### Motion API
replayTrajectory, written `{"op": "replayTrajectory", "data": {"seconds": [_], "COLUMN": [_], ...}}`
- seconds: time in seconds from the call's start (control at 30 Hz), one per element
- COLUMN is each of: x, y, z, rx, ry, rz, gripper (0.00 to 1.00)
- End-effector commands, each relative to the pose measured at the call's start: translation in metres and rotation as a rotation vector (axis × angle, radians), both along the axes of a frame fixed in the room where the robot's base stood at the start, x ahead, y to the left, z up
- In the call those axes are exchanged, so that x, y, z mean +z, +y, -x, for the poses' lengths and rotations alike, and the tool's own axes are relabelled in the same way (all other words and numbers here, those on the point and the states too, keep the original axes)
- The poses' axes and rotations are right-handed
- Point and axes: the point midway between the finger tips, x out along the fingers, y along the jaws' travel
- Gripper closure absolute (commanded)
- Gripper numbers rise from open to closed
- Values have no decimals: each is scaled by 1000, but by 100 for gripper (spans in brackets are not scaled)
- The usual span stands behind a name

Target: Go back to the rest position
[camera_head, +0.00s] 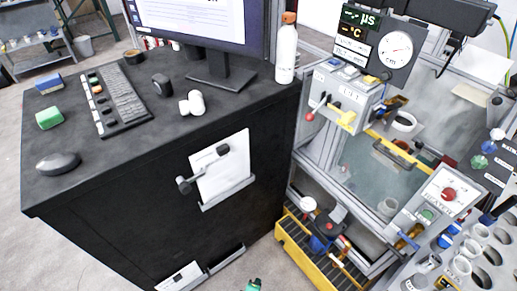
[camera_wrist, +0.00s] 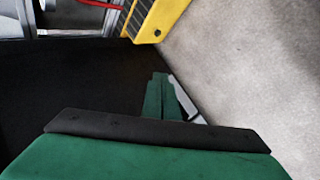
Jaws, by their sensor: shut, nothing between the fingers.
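My gripper (camera_wrist: 160,97) is green with a black edge in the wrist view. Its fingers are shut together with nothing between them. It hangs over the floor beside the dark side of the black cabinet (camera_wrist: 60,95). In the head view only a small green tip of my gripper (camera_head: 253,285) shows at the bottom edge, in front of the cabinet. The rest of the arm is out of view.
The black cabinet (camera_head: 110,225) carries a keyboard (camera_head: 122,98), monitor, mouse (camera_head: 58,163) and white bottle (camera_head: 286,50). A yellow crate (camera_head: 300,252) stands low beside it and also shows in the wrist view (camera_wrist: 165,15). A cluttered bench is at right. Bare floor (camera_wrist: 250,70) lies right of my gripper.

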Motion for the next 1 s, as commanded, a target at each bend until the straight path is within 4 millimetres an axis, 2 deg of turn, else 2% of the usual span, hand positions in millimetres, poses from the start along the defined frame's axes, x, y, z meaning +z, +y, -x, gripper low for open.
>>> {"op": "replayTrajectory", "data": {"seconds": [0.03,0.27,0.5,0.57,0.8,0.9,1.0], "x": [7,63,145,169,271,307,333], "y": [6,20,19,17,4,-1,-5], "z": [18,74,125,137,173,183,188], "rx": [-28,-184,-338,-373,-493,-525,-545], "ry": [-32,-206,-379,-420,-575,-622,-655], "rz": [-57,-342,-637,-710,-996,-1092,-1158], "gripper": [100,100,100,100,100,100,100]}}
